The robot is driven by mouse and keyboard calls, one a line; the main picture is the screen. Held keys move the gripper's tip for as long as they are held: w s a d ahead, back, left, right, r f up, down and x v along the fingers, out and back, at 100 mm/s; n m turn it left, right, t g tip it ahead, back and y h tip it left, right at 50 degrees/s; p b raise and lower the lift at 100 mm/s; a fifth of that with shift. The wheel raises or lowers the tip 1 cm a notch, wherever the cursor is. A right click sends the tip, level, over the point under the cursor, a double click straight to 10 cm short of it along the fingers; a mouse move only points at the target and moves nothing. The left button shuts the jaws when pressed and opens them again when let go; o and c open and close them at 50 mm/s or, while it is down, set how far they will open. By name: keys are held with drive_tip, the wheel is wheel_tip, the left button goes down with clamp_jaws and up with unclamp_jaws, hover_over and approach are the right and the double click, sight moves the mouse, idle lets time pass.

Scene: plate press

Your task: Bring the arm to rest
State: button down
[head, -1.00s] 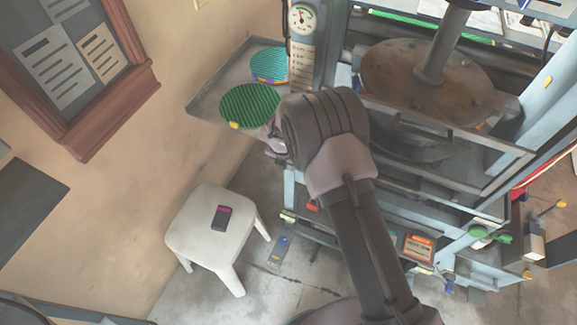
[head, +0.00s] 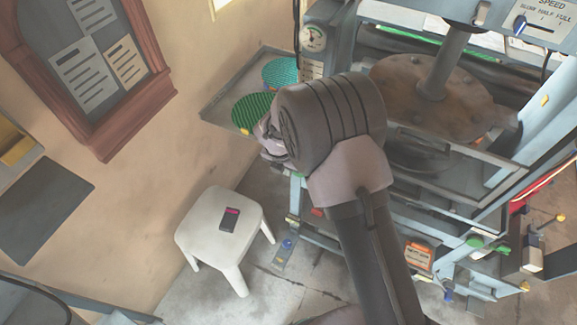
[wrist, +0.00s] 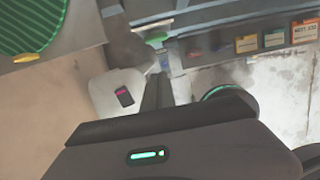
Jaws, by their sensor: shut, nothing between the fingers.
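My arm reaches up through the middle of the head view, its large dark joint hiding part of the press. My gripper (head: 268,143) shows only partly at the left of that joint, just below the round green ribbed plate (head: 258,112); it is shut and holds nothing. The fingertips are mostly hidden. The green plate lies on a grey side tray (head: 222,103), with a teal plate (head: 280,74) behind it. In the wrist view the green plate (wrist: 30,22) is at the upper left, apart from my gripper.
The press (head: 430,92), with a round brown platen, stands right of my arm. A white stool (head: 208,220) with a dark handheld device (head: 229,219) stands at lower left. A framed notice board (head: 85,60) hangs on the left wall. Floor between stool and press is largely clear.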

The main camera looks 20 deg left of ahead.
drive_tip(key=d+r+m+b, duration=0.1)
drive_tip(key=d+r+m, duration=0.7)
drive_tip(key=r, duration=0.3)
drive_tip(key=d+r+m+b, duration=0.1)
drive_tip(key=d+r+m, duration=0.7)
drive_tip(key=r, duration=0.3)
drive_tip(key=s+d+r+m+t, duration=0.1)
drive_tip(key=s+d+r+m, duration=0.1)
drive_tip(key=s+d+m, duration=0.2)
drive_tip(key=s+d+r+m+t+y, duration=0.1)
drive_tip(key=s+d+r+m, duration=0.2)
drive_tip(key=s+m, duration=0.7)
drive_tip(key=s+d+r+m+t+y+b, duration=0.1)
drive_tip(key=s+d+r+m, duration=0.2)
drive_tip(key=s+d+m, duration=0.3)
drive_tip(key=s+m, duration=0.2)
drive_tip(key=m, duration=0.1)
drive_tip(key=shift+w+d, duration=0.1)
